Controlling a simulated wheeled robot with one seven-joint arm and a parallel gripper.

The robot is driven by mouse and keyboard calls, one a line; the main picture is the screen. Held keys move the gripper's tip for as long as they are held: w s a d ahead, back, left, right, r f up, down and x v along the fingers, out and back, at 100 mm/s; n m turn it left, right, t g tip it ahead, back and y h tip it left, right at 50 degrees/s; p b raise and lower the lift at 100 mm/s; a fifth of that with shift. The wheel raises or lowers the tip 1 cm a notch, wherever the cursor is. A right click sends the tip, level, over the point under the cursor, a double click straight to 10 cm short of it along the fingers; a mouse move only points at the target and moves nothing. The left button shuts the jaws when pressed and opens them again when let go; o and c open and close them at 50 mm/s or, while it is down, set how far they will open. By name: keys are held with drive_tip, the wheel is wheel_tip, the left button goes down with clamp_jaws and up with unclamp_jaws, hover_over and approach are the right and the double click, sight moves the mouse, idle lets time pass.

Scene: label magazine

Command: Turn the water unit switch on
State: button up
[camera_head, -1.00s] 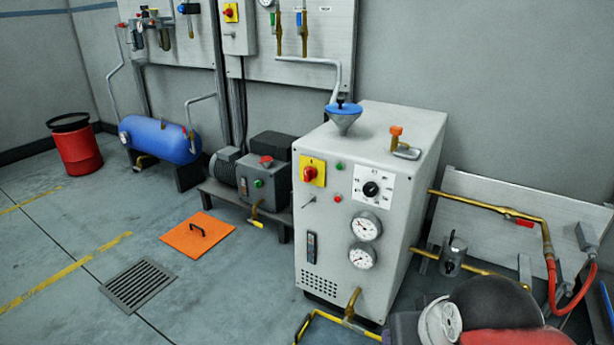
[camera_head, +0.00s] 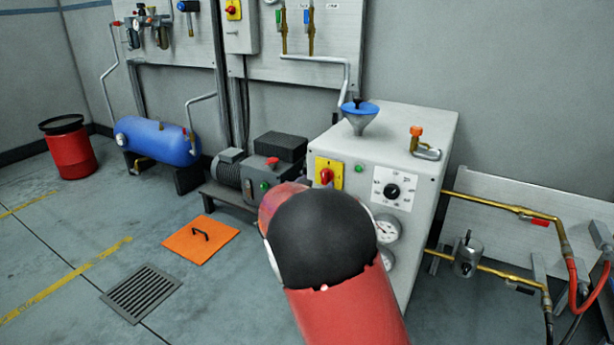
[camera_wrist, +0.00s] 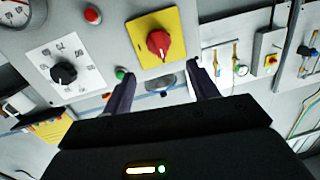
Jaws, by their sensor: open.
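The water unit (camera_head: 400,140) is a grey cabinet with a blue-topped funnel on it. Its red rotary switch (camera_head: 326,177) sits on a yellow plate (camera_head: 336,166) at the upper left of the front panel. In the wrist view the red switch (camera_wrist: 159,43) is just beyond and above the fingertips, about midway between them. My gripper (camera_wrist: 161,75) is open, its two dark fingers apart with nothing between them, and no contact with the switch shows. In the head view my arm hides the gripper and the lower front panel.
A black dial (camera_head: 393,191) and a green button (camera_head: 359,169) are close to the switch. Brass pipes (camera_head: 500,206) run at the right. A motor pump (camera_head: 260,176) stands left of the cabinet. An orange floor hatch (camera_head: 200,239) and a drain grate (camera_head: 141,292) lie at left.

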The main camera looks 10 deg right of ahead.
sight(323, 176)
drive_tip(key=w+d, duration=0.1)
drive_tip(key=w, duration=0.1)
drive_tip(key=w+d+h, duration=0.1)
drive_tip(key=w, duration=0.1)
drive_tip(key=w+d+f+h, duration=0.1)
drive_tip(key=w, duration=0.1)
drive_tip(key=shift+w+d+f+m, duration=0.1)
drive_tip(key=shift+w+d+m, duration=0.1)
drive_tip(key=shift+w+m, duration=0.15)
drive_tip(key=c, duration=1)
